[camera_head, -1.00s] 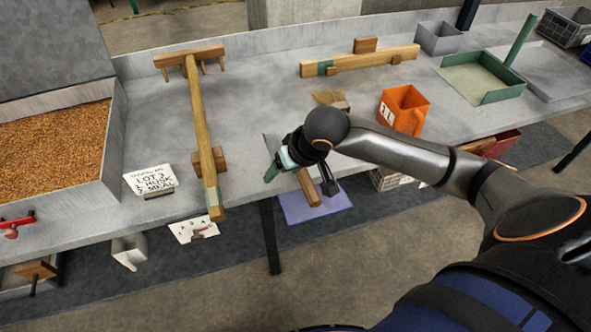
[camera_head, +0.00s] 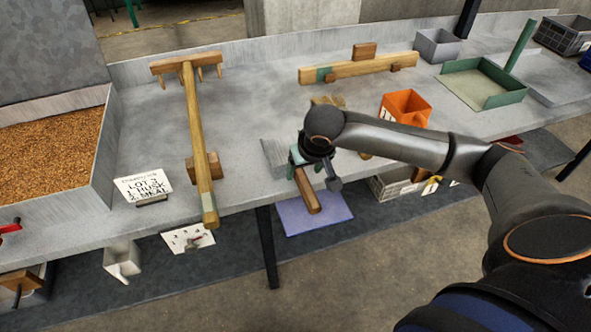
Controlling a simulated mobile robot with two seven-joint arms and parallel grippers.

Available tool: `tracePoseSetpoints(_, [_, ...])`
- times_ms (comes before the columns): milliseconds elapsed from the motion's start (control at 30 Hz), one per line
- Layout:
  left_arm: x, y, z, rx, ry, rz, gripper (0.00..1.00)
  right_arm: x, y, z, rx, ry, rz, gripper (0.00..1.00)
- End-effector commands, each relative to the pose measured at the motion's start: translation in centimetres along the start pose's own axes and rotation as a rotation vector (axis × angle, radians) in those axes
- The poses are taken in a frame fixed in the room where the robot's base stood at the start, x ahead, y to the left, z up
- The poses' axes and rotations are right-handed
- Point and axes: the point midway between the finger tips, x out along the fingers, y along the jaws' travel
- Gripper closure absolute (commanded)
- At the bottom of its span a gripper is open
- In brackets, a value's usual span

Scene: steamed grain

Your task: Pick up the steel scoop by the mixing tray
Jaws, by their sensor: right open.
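The steel scoop (camera_head: 272,154) lies at the front edge of the grey table, its metal pan partly hidden by my right arm. Its wooden handle (camera_head: 308,192) sticks out past the edge. My right gripper (camera_head: 313,176) is open above the handle, one finger to each side in the picture; I cannot tell whether they touch it. A large metal tray of brown grain (camera_head: 112,150) stands at the left. My left gripper is not in view.
A wooden rake (camera_head: 197,120) and a lot card (camera_head: 143,187) lie left of the scoop. An orange jug (camera_head: 404,107) stands to the right, behind my right forearm. A wooden bar (camera_head: 355,67) and green-edged tray (camera_head: 484,84) are farther back. A purple mat (camera_head: 330,212) shows below the edge.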

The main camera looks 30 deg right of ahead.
Motion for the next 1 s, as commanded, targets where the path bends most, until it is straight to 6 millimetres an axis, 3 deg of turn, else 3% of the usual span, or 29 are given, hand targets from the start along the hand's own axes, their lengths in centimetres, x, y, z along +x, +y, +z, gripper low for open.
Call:
tracePoseSetpoints(200, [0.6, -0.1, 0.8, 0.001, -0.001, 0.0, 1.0, 3.4, -0.1, 0.2, 0.001, -0.001, 0.001, 0.29])
tracePoseSetpoints(533, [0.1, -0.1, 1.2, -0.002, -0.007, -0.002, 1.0, 4.0, -0.1, 0.1, -0.001, 0.001, 0.0, 0.3])
tracePoseSetpoints(1000, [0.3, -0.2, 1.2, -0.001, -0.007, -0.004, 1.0, 3.9, -0.1, 0.1, -0.001, 0.0, 0.0, 0.83])
